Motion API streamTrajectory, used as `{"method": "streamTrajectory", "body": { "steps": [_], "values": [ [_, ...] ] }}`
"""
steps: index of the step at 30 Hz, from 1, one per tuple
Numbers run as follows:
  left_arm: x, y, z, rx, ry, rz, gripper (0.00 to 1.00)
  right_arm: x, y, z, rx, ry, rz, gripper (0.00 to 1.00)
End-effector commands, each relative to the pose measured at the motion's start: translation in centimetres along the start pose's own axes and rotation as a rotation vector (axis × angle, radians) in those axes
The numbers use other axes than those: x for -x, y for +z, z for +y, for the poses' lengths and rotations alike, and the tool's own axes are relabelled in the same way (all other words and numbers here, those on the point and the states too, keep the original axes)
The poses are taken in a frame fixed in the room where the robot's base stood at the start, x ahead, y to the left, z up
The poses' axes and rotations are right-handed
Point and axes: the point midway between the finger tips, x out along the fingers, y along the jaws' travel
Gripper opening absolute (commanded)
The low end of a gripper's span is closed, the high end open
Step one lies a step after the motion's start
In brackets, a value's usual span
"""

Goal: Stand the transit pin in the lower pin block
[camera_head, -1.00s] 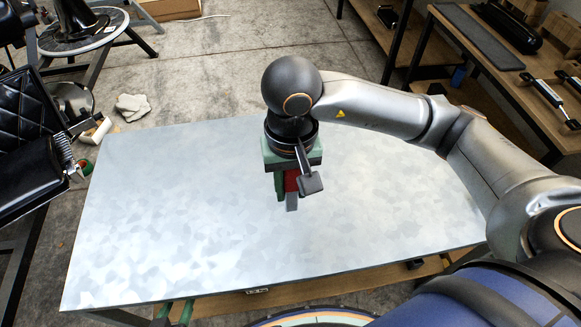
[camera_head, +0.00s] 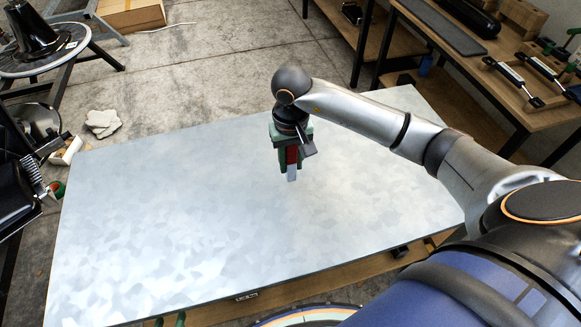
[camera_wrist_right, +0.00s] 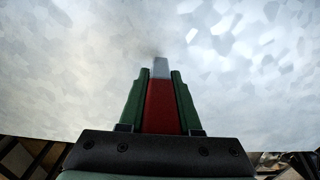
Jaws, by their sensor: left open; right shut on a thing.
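My right gripper (camera_head: 290,163) hangs over the middle of the grey metal-topped table (camera_head: 160,220), fingers pointing down. It is shut on the transit pin (camera_head: 291,172), a red body with a flat pale grey end. In the right wrist view, the pin's red part (camera_wrist_right: 161,106) sits between the green fingers, and its grey end points away from the gripper, apparently clear of the tabletop. My left gripper (camera_head: 166,321) shows only as green fingertips at the bottom edge, apart and with nothing seen between them. I cannot make out the lower pin block in these views.
The tabletop is bare around the right gripper. A black padded chair part with a spring (camera_head: 33,172) stands left of the table. A wooden bench (camera_head: 500,90) with tools stands at the right. A pale crumpled cloth (camera_head: 102,123) lies on the floor.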

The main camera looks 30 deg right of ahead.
Motion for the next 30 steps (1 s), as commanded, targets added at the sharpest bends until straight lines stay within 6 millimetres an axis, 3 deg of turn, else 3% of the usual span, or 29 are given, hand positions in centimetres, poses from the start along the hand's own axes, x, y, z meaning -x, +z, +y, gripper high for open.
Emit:
{"method": "streamTrajectory", "body": {
  "steps": [4, 17, 18, 25, 30],
  "values": [
    [0.1, -0.2, -0.1, 0.000, -0.002, 0.002, 0.50, -2.1, 0.3, -0.2, 0.003, -0.003, -0.006, 0.00],
    [-0.4, 0.5, -0.2, 0.000, -0.004, -0.003, 0.50, -2.9, 0.2, -0.2, 0.004, -0.002, -0.002, 0.00],
    [-0.2, 0.3, -0.2, -0.001, -0.003, -0.006, 0.50, -2.7, 0.2, -0.2, 0.004, -0.002, -0.003, 0.37],
    [-0.2, 0.1, -0.1, -0.001, -0.002, -0.003, 0.50, -2.7, 0.2, -0.2, 0.003, -0.002, -0.003, 0.62],
    [-0.1, -0.2, 0.0, -0.001, 0.000, 0.003, 0.50, -2.7, 0.2, -0.2, 0.003, -0.002, -0.003, 0.62]
  ]
}}
